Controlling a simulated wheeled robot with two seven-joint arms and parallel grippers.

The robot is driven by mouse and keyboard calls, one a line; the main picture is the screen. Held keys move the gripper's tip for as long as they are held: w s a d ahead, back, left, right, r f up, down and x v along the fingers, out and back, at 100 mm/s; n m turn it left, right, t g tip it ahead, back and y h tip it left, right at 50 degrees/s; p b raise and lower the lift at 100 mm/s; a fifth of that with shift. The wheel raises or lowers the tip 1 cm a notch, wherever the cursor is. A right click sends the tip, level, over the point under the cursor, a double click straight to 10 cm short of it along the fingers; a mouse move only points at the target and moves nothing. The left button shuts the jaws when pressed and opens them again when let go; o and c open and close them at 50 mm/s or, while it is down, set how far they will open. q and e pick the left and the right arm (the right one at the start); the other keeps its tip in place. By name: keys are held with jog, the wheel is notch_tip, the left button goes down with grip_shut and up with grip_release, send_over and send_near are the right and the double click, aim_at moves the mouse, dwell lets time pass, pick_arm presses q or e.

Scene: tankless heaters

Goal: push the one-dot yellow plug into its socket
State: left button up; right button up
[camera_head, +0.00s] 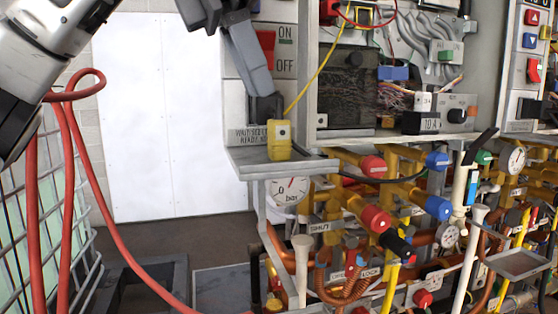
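The yellow plug (278,148) is a small upright block with a dark mark on its front, in the middle of the head view. It is at the left shelf, below the ON/OFF switch, and a yellow cable (318,76) rises from its top to the right. My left gripper (265,106) reaches down from the top left, its dark tip right at the plug's upper left. One finger shows clearly; the other is hidden, so I cannot tell whether it grips the plug. A yellow block (362,15), possibly a socket, is high on the panel. My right gripper is out of view.
The grey shelf (245,164) juts out over a round gauge (290,190). Yellow and copper pipes with red and blue knobs crowd the lower right. A red hose (100,205) hangs at the left, before a wire cage (45,230). White doors (155,110) stand behind.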

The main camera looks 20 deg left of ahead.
aim_at(279, 124)
pick_arm(q)
jog(key=shift+w+d+f, duration=0.15)
jog(key=shift+d+f, duration=0.1)
jog(key=shift+f, duration=0.4)
jog(key=shift+f, duration=0.1)
jog(key=x, duration=0.5)
jog(key=shift+w+d+b, duration=0.1)
jog(key=shift+d+b, duration=0.15)
jog(key=shift+b, duration=0.05)
jog(key=c, duration=0.6)
